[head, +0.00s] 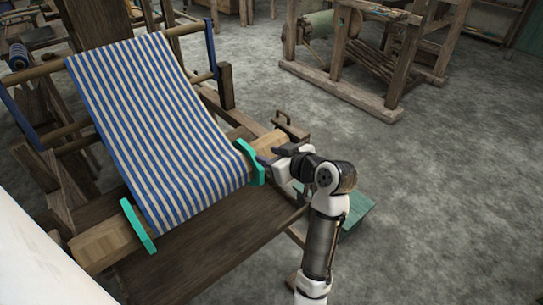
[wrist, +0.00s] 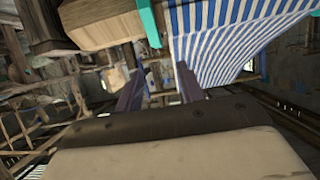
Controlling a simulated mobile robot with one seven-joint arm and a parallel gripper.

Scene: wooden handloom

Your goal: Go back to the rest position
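My gripper (head: 265,160) is at the right end of the loom's front wooden beam, beside the right teal clamp (head: 251,162). In the wrist view my gripper (wrist: 159,75) shows two dark fingers spread apart with nothing between them. Blue-and-white striped cloth (head: 155,125) runs down the loom and over the front beam (head: 105,243). A left teal clamp (head: 138,226) sits at the cloth's other edge. In the wrist view the beam end (wrist: 98,22), a teal clamp (wrist: 149,22) and the cloth (wrist: 230,38) are above the fingers. I cannot tell whether the fingers touch the clamp.
A dark wooden board (head: 215,240) lies below the front beam. A green panel (head: 357,212) is low behind my arm. Another wooden loom frame (head: 375,55) stands at the back right. The grey floor (head: 450,190) on the right is clear.

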